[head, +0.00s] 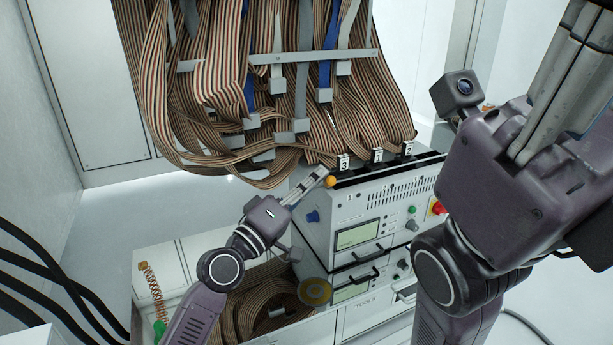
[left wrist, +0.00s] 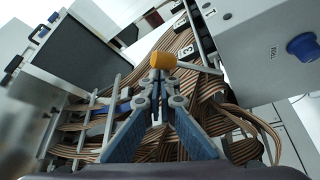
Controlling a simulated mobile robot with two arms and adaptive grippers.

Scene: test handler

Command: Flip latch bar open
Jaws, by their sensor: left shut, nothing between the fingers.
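The latch bar shows its orange knob (head: 331,181) at the top left front edge of the grey test handler unit (head: 345,212). In the left wrist view the knob (left wrist: 161,60) is just beyond my fingertips, and a thin rod runs from it to the right. My left gripper (head: 322,174) is shut and empty, its tips close to the knob; I cannot tell whether they touch it. It also shows in the left wrist view (left wrist: 160,84). My right arm fills the right side of the head view; its fingertips are not clearly shown.
Striped ribbon cables (head: 230,90) hang behind and above the unit. Number tags (head: 343,162) stand along its top. An open bin with coiled cable (head: 262,295) lies below left.

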